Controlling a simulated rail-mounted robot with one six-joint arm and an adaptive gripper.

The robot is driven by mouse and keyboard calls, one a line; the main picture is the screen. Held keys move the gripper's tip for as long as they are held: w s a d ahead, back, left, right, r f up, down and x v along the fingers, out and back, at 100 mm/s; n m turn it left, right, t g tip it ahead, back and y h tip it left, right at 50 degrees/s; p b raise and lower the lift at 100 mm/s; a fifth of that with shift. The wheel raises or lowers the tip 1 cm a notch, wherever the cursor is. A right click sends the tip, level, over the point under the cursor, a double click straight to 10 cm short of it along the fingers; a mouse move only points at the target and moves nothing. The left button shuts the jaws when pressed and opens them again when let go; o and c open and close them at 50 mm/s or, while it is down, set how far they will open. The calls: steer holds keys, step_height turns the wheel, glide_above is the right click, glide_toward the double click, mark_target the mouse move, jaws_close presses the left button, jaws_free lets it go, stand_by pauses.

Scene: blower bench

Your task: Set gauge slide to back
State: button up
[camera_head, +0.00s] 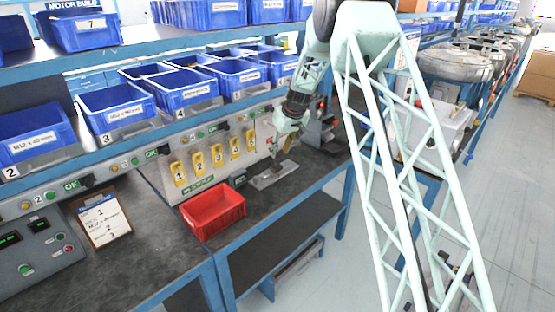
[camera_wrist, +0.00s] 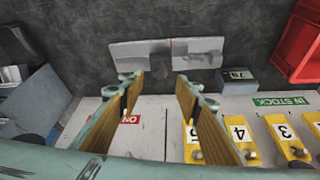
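The gauge is a flat light-grey metal plate (camera_head: 271,176) on the dark bench top, close to the back panel. In the wrist view the gauge (camera_wrist: 138,55) is a long pale bar with a seam near its middle. A darker grey piece, perhaps the slide, lies on it right of the seam; its exact setting is hard to tell. A small dark box with a display (camera_wrist: 238,79) stands beside the gauge. My gripper (camera_wrist: 158,84) is open and empty. Its two fingers point at the gauge from the panel side, and I see no contact.
A red bin (camera_head: 213,214) stands on the bench left of the gauge. Yellow numbered tags (camera_head: 217,156) hang on the back panel, close to my gripper. Blue bins (camera_head: 232,76) fill the shelf above. Dark bench top in front of the gauge is clear.

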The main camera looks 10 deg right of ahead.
mark_target(276, 160)
steer(key=shift+b+x, duration=0.35)
steer(key=shift+x, duration=2.4)
steer(key=shift+c, duration=0.6)
jaws_close()
steer(key=shift+w+d, duration=0.45)
steer(key=shift+d, duration=0.1)
steer(key=shift+r, duration=0.1)
steer(key=shift+c, duration=1.4)
jaws_free()
steer(key=o, duration=0.4)
steer(key=shift+d, duration=0.25)
